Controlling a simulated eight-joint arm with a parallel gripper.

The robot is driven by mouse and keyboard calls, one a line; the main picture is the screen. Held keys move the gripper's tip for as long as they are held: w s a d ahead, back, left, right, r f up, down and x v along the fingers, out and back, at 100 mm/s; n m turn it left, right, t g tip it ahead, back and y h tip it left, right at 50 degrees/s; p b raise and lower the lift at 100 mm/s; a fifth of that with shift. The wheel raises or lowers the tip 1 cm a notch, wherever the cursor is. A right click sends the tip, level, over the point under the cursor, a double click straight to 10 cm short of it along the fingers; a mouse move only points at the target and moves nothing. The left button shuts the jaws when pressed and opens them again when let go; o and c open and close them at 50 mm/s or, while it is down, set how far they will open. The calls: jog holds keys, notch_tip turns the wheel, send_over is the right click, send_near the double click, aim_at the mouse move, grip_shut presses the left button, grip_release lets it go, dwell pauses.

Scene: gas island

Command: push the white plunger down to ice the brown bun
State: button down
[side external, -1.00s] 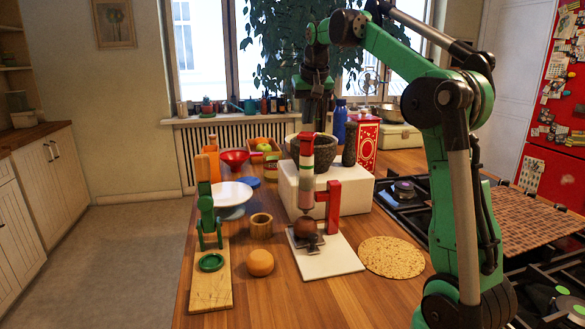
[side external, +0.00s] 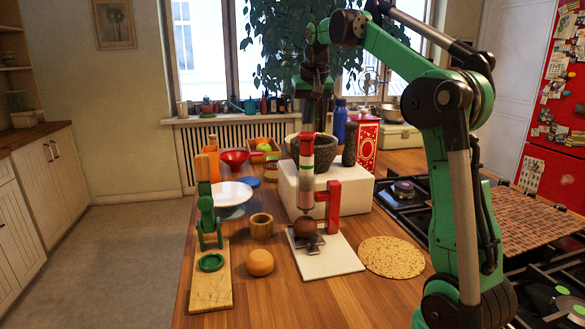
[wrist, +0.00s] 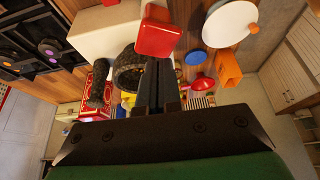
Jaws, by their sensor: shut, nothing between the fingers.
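The icing dispenser (side external: 306,172) stands upright with a pale barrel, a red top and a red bracket (side external: 333,205) on a white base board (side external: 335,262). I cannot make out a separate white plunger. The brown bun (side external: 306,230) sits under the barrel's tip on a small metal holder; no icing on it is distinguishable. My gripper (side external: 316,122) is shut and empty, close above or behind the dispenser's red top. In the wrist view my gripper (wrist: 158,72) points toward a red block (wrist: 157,30). Contact cannot be told.
A white box (side external: 350,200) carrying a dark mortar (side external: 322,158) stands behind the dispenser. A red tin (side external: 366,145) is at right. A wooden cup (side external: 261,227), an orange-brown bun (side external: 260,262) and a green press (side external: 209,225) stand left. A round flatbread (side external: 391,257) lies right.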

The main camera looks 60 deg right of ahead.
aim_at(308, 134)
jog(key=shift+f, duration=2.1)
dwell(1.4)
jog(key=shift+r, duration=3.55)
jog(key=a+f+n+t+y, duration=0.1)
jog(key=a+f+n, duration=0.2)
jog(key=a, duration=0.5)
jog(key=a+f+n+t, duration=0.1)
jog(key=a+f+n, duration=0.15)
jog(key=a, duration=0.45)
jog(key=s+a+f+n+t+y, duration=0.1)
jog(key=s+a+f, duration=0.2)
jog(key=a+f, duration=0.2)
jog(key=s+a+f+n+t+y, duration=0.1)
jog(key=s+a+f, duration=0.3)
jog(key=f, duration=0.4)
jog(key=shift+a+n, duration=0.75)
jog(key=shift+a, duration=0.15)
